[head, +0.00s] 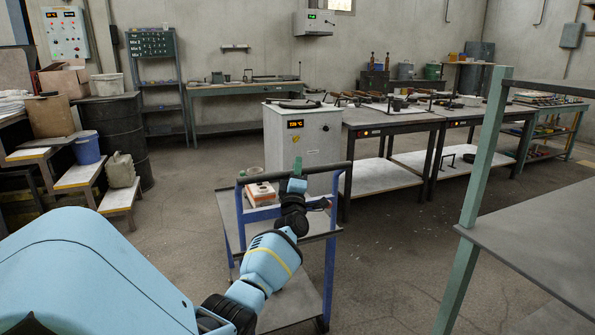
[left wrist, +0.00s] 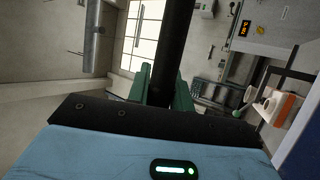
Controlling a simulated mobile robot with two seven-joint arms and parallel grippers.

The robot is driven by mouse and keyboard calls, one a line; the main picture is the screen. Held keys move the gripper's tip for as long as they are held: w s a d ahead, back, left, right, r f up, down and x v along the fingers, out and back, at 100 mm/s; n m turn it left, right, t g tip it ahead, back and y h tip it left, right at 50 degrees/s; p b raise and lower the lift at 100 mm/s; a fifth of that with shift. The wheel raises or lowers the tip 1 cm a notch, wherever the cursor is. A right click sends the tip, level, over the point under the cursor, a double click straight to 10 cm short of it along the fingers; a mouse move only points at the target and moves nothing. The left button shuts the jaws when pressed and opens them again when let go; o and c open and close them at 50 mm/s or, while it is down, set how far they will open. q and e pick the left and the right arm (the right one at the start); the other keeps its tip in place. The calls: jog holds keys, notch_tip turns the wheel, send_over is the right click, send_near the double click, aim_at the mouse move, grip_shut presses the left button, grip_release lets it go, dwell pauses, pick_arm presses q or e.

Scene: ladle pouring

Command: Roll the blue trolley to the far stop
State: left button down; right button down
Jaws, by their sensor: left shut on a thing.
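The blue trolley (head: 330,260) stands in front of me on the concrete floor, with blue posts, grey shelves and a dark handle bar (head: 325,168) across its top. My left gripper (head: 297,182) reaches over the trolley and is shut on this bar. In the left wrist view the dark bar (left wrist: 173,45) runs between the green fingers of the gripper (left wrist: 160,88). My arm hides part of the trolley's top and lower shelf. I cannot make out the far stop. My right gripper is not in view.
An orange-and-white box (head: 262,194) rests on the trolley's top. A white furnace cabinet (head: 300,140) stands just beyond it, with a long workbench (head: 391,124) to its right. A green-framed shelf (head: 535,235) is near on the right. Floor (head: 175,215) is clear to the left.

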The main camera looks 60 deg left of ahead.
pick_arm(q)
jog(key=c, duration=1.3)
grip_release()
jog(key=shift+o, duration=0.2)
jog(key=v, duration=0.7)
jog(key=shift+s+d+f+p, duration=0.2)
jog(key=shift+d+p, duration=0.1)
jog(key=shift+p, duration=0.1)
